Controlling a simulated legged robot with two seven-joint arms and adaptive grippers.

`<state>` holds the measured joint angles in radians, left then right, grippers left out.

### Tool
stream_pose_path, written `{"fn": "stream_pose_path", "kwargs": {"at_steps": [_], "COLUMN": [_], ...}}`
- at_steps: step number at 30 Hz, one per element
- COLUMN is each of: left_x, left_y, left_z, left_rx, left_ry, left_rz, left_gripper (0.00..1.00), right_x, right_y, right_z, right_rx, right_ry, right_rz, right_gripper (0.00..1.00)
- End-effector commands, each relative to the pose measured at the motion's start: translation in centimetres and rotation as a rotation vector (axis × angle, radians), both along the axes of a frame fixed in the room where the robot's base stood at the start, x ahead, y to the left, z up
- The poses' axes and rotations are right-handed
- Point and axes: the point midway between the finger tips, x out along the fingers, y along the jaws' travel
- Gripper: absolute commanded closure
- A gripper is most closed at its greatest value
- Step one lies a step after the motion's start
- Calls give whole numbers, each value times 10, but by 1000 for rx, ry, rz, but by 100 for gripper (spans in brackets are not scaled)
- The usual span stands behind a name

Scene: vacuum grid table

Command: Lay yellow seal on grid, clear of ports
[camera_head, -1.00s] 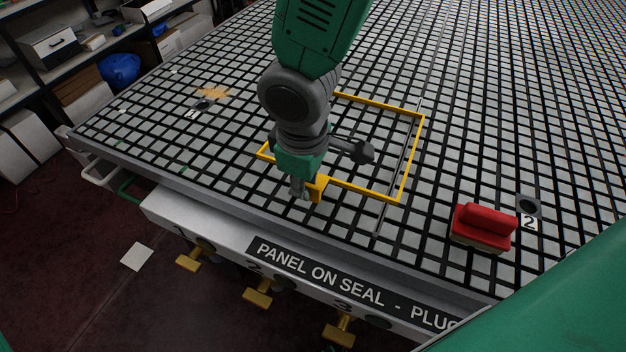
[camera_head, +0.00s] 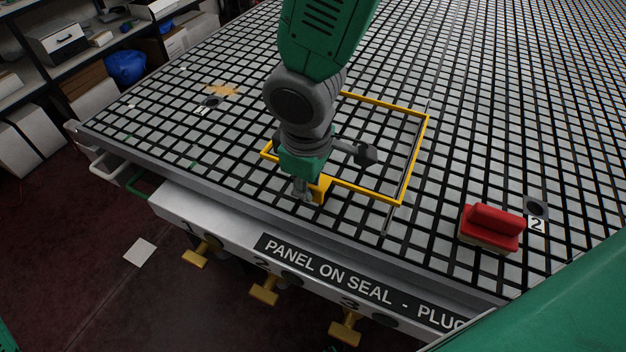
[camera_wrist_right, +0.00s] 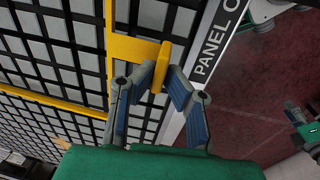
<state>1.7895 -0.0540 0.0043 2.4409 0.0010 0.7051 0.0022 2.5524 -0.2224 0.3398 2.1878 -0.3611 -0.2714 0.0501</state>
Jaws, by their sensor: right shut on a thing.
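The yellow seal (camera_head: 414,160) is a thin rectangular frame over the grid table (camera_head: 500,120), near its front edge. It appears flat on or just above the grid; I cannot tell if it touches everywhere. It lies between port 1 (camera_head: 212,101) at the left and port 2 (camera_head: 536,206) at the right, apart from both. My right gripper (camera_head: 308,188) is shut on the seal's front tab. In the right wrist view the fingers (camera_wrist_right: 163,78) close around the yellow tab (camera_wrist_right: 154,108). My arm hides part of the seal's left side.
A red-handled block (camera_head: 492,226) stands on the grid beside port 2. A tan stain (camera_head: 222,89) lies near port 1. Several yellow valve handles (camera_head: 264,292) stick out below the front panel. Shelves (camera_head: 62,60) stand at the far left. The grid behind the seal is clear.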

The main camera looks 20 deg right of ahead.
Motion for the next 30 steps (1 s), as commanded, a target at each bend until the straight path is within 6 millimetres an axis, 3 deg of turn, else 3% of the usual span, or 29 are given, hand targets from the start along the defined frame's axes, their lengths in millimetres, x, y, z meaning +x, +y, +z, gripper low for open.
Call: {"fn": "stream_pose_path", "kwargs": {"at_steps": [30], "left_x": [0], "left_y": [0], "left_z": [-2], "left_rx": [0], "left_ry": [0], "left_rz": [0], "left_gripper": [72], "right_x": [0], "right_y": [2], "right_z": [-10], "right_rx": [2], "right_ry": [1], "right_rz": [-1], "right_gripper": [100]}}
